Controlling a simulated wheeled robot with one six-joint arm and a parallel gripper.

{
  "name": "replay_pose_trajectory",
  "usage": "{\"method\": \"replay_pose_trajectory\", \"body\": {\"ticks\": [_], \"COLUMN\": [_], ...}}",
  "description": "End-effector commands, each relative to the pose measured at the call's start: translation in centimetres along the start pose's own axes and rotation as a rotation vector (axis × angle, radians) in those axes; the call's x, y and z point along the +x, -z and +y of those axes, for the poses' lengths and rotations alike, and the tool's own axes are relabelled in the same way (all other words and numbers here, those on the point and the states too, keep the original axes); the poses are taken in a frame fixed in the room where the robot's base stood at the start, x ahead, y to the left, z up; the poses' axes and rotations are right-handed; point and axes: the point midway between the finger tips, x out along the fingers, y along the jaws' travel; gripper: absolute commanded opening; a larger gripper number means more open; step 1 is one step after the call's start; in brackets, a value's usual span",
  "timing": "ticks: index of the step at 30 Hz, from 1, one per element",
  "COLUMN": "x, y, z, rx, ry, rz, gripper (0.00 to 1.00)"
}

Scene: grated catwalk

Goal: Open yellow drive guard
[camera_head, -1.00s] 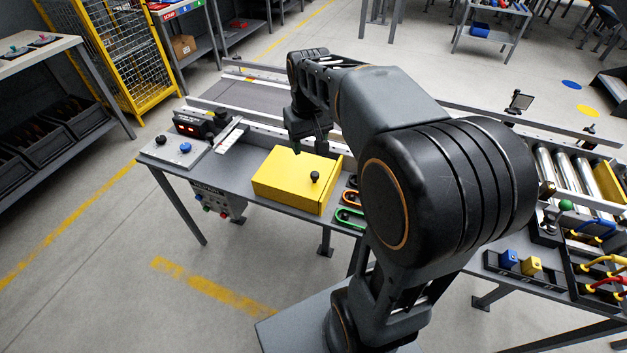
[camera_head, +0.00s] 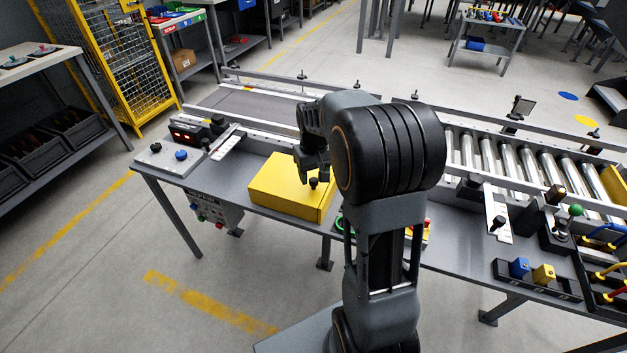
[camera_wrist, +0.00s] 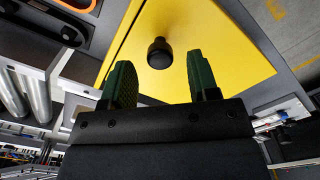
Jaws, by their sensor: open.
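The yellow drive guard (camera_head: 285,190) is a closed yellow box-shaped cover on the front part of the grey bench. A black knob (camera_head: 313,183) stands on its top near the right end. My gripper (camera_head: 318,176) is above that end, close to the knob. In the wrist view the guard's yellow face (camera_wrist: 200,45) fills the upper middle. The knob (camera_wrist: 159,53) shows between and just beyond the two green fingertips of my gripper (camera_wrist: 161,80). The fingers are apart and hold nothing. In the head view my arm hides part of the bench right of the guard.
A grey conveyor belt (camera_head: 255,108) runs behind the guard. Metal rollers (camera_head: 515,160) and a holder with blue and yellow blocks (camera_head: 535,275) are at the right.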

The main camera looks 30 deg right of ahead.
Motion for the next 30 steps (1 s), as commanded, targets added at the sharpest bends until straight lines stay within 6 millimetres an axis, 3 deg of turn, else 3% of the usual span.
{"method": "replay_pose_trajectory", "body": {"ticks": [6, 18, 30], "x": [1.8, 2.1, 2.1], "y": [0.0, 0.0, 0.0], "z": [0.0, 0.0, 0.0], "rx": [0.000, 0.000, 0.000], "ry": [0.000, 0.000, 0.000], "rz": [-0.002, 0.000, 0.000], "gripper": [0.55, 0.54, 0.16]}}
